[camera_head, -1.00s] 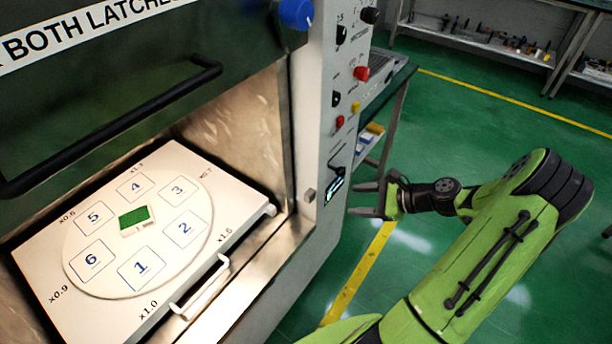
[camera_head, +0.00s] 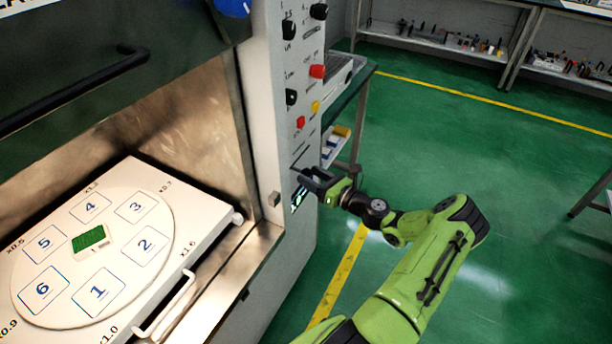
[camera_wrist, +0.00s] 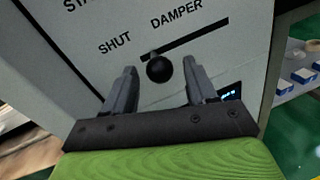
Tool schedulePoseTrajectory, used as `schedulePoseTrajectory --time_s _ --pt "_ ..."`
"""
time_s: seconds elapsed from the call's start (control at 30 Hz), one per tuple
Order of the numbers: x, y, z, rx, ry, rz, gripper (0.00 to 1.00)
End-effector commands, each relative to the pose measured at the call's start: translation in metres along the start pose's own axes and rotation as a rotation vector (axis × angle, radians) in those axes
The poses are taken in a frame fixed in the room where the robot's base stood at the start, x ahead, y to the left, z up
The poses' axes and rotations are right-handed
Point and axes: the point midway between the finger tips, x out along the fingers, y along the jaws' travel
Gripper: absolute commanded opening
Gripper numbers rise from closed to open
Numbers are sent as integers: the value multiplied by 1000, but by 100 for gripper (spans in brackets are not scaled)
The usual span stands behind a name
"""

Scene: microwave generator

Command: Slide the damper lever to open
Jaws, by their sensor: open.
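The damper lever is a round black knob (camera_wrist: 159,69) on a dark slot (camera_wrist: 190,43) in the grey panel, in the wrist view. The word SHUT is printed at the slot's left and DAMPER above it. The knob sits near the slot's left part. My gripper (camera_wrist: 159,80) is open, with one finger on each side of the knob; I cannot tell whether either finger touches it. In the head view my gripper (camera_head: 305,180) is at the lower part of the control panel (camera_head: 270,110), and hides the lever there.
Several knobs and buttons, including a red knob (camera_head: 317,71), sit higher on the panel. A lit display (camera_head: 298,198) is just below my gripper. The open chamber holds a white tray (camera_head: 190,262) with a numbered turntable. Green floor is clear at right.

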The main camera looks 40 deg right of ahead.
Motion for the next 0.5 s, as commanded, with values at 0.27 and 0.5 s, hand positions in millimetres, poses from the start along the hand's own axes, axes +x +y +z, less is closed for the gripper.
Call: schedulePoseTrajectory --time_s 0.27,0.5 --pt "26 0 0 1 0 -1 56" --pt "26 0 0 1 1 0 47"
